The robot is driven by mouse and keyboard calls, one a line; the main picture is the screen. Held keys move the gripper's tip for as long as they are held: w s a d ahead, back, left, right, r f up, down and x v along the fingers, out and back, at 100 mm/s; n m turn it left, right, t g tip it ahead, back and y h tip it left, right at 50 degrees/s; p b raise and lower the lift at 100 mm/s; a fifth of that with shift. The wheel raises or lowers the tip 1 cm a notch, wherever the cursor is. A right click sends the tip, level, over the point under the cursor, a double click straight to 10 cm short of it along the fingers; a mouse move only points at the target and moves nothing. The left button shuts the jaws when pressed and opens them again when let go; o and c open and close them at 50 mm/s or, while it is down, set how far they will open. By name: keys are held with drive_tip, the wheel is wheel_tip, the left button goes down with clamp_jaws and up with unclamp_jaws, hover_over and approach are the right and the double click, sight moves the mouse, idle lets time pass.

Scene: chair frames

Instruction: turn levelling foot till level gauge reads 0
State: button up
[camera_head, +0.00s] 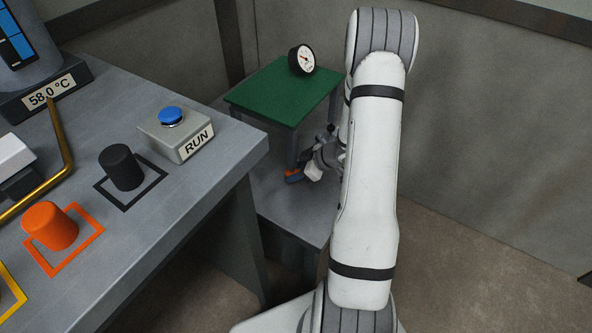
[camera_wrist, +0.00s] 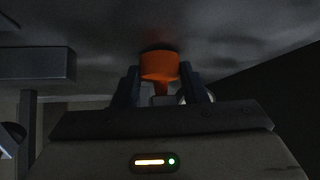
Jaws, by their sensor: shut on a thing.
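The level gauge (camera_head: 303,61) is a round white dial in a black case, standing on the green-topped small table (camera_head: 262,95). Its needle is too small to read. The orange levelling foot (camera_head: 292,174) is at the lower end of the table's front leg. In the wrist view the orange foot (camera_wrist: 159,65) sits between the two dark fingers. My gripper (camera_wrist: 161,80) is shut on it from the near side. In the head view my gripper (camera_head: 304,173) is low beside the leg, partly hidden by my arm.
The small table stands on a grey platform (camera_head: 285,222). At left, a grey bench (camera_head: 215,170) carries a RUN box with a blue button (camera_head: 171,116), a black knob (camera_head: 121,167), an orange knob (camera_head: 50,226) and a brass rod (camera_head: 60,140). Open floor lies at right.

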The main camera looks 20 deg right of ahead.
drive_tip(key=o, duration=1)
drive_tip(key=shift+c, duration=0.2)
drive_tip(key=p+v, duration=0.3)
drive_tip(key=v, duration=0.4)
drive_tip(key=shift+s+d+r, duration=0.25)
